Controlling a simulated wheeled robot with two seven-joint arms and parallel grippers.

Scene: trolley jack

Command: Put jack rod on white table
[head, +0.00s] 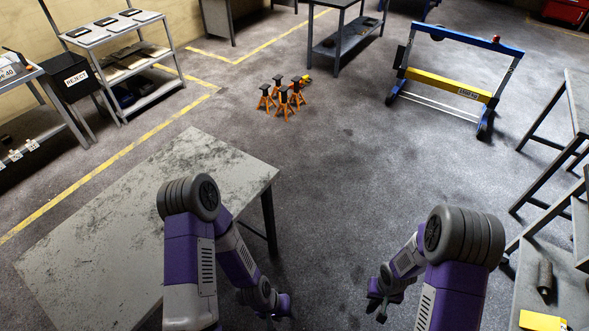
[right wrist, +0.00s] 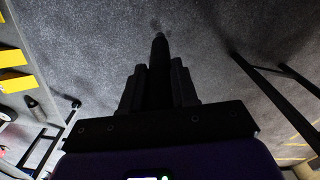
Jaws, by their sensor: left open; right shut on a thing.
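The white table (head: 75,240), with a worn, scuffed top, stands at the left in the head view. My right gripper (head: 378,308) is low over the floor, to the right of the table and apart from it. In the right wrist view it is shut on a dark rod, the jack rod (right wrist: 158,55), which sticks out beyond the fingers. The rod is hard to make out in the head view. My left gripper (head: 278,308) is empty, beside the table's right side; its fingers are small and partly hidden by my arm.
Orange jack stands (head: 283,97) and a blue-yellow frame (head: 450,83) stand on the floor farther back. A bench at the right holds a dark cylinder (head: 545,278) and a yellow object (head: 541,320). The floor between is clear.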

